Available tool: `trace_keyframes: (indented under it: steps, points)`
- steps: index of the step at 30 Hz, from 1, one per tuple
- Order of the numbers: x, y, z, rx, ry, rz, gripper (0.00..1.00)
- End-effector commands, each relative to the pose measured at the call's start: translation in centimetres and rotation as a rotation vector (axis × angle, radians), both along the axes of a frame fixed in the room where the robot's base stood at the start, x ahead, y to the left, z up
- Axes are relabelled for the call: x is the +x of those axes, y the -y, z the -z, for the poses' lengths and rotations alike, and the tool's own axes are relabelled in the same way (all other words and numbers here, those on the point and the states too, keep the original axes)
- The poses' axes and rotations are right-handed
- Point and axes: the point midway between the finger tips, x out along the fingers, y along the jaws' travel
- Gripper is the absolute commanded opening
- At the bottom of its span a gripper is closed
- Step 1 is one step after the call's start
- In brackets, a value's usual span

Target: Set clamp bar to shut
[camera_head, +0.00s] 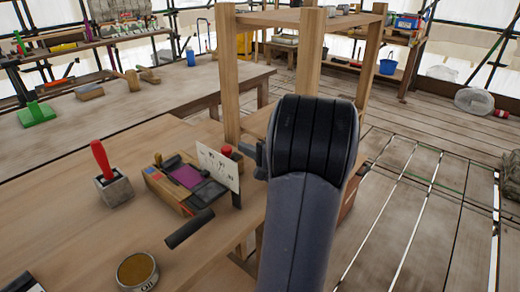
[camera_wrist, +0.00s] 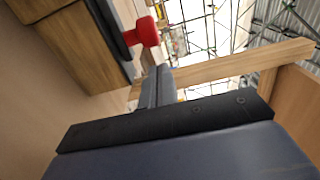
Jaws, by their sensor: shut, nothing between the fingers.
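A wooden box-like device (camera_head: 185,184) sits on the near table, with a purple panel, dark parts and a white card (camera_head: 218,168) standing at its right side. A dark cylindrical bar (camera_head: 190,229) sticks out at its front; I cannot tell for sure whether this is the clamp bar. A red knob (camera_head: 227,150) shows behind the card and a red knob also shows close up in the wrist view (camera_wrist: 141,32). My gripper (camera_head: 259,160) is right of the device, partly hidden by my arm. In the wrist view its fingers (camera_wrist: 157,84) are together and empty, beside the device.
A red-handled tool in a grey block (camera_head: 112,180) and a round tin (camera_head: 137,271) stand on the near table. Wooden posts (camera_head: 226,75) of a frame rise behind the device. A second table (camera_head: 130,108) lies beyond. Open plank floor is at right.

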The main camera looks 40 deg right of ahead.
Motion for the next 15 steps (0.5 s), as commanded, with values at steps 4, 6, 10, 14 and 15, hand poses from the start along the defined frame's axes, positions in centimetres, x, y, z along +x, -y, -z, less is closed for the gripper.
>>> trace_keyframes:
  steps: [4, 6, 10, 14, 15]
  points:
    - [0.2, -1.22, -0.02, -0.001, 0.0, -0.001, 0.0]
    - [0.24, -1.42, 0.0, -0.001, 0.0, -0.001, 0.0]
    - [0.24, -1.48, 0.03, 0.0, 0.0, 0.0, 0.0]
    - [0.23, -1.46, 0.03, 0.0, 0.0, 0.0, 0.0]
    - [0.22, -1.47, 0.03, 0.0, 0.0, 0.0, 0.0]
